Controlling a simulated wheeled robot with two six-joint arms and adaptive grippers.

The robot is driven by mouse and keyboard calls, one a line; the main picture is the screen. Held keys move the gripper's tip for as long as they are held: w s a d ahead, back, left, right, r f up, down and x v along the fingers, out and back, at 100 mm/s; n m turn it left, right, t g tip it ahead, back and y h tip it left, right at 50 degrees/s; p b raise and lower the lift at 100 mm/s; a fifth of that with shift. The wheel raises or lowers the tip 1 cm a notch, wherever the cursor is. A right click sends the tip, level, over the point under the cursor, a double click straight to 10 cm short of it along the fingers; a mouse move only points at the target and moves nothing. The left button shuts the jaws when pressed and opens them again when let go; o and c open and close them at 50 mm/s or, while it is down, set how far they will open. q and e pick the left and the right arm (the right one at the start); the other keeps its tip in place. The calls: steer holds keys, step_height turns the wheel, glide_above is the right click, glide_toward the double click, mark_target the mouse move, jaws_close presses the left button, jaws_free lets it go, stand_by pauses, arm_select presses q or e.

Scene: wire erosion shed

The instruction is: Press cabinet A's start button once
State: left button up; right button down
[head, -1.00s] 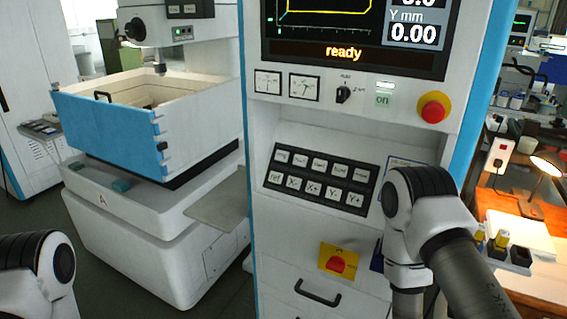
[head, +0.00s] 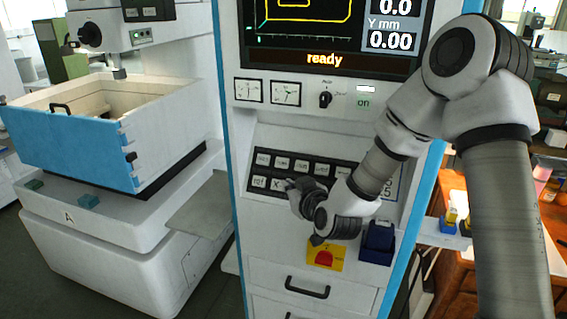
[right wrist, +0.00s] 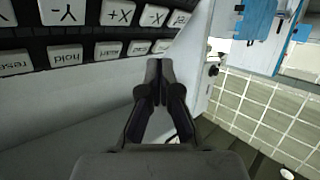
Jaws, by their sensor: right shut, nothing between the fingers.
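The control cabinet (head: 300,130) stands in the middle of the head view, its screen reading "ready". Its black key panel (head: 262,198) has two rows of white keys; jog keys such as X+ (right wrist: 121,13) form one row, with hold (right wrist: 66,56) and reset (right wrist: 14,64) in the other. Small labels are too blurred to identify the start button surely. My right gripper (head: 287,184) is shut and empty in front of the panel, hiding some lower keys. In the right wrist view its fingertips (right wrist: 158,66) overlap the panel's edge; contact cannot be told. My left gripper is out of view.
A machine marked A (head: 69,217) with a blue-fronted tank (head: 70,145) stands left. A rotary selector (head: 325,99) and two gauges sit above the keys. A yellow-backed red switch (head: 325,257), dark blue holder (head: 377,243) and drawer handle (head: 307,288) are below. My right arm hides the cabinet's upper right.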

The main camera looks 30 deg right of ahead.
mark_target(301, 165)
step_height(301, 165, up, 6)
steer(key=t, duration=0.1)
steer(key=shift+w+d+r, duration=0.2)
steer(key=shift+d+r, duration=0.05)
steer(key=shift+d, duration=0.2)
steer(key=shift+w+d+f+b, duration=0.6)
steer(key=shift+w+d+f, duration=0.6)
steer(key=shift+d, duration=0.2)
steer(key=shift+w+d+f+b, duration=0.6)
steer(key=shift+w+d+f, duration=0.45)
steer(key=shift+d+f, duration=0.3)
steer(key=shift+w+d+f+m, duration=0.2)
steer(key=shift+d+m, duration=0.05)
steer(key=shift+m, duration=0.05)
steer(key=shift+w+d+f+b, duration=0.15)
steer(key=shift+d+f+b, duration=0.1)
steer(key=shift+b, duration=0.1)
steer(key=shift+a+r, duration=0.1)
steer(key=shift+s+a+r+p, duration=0.35)
steer(key=shift+s+a+r, duration=0.1)
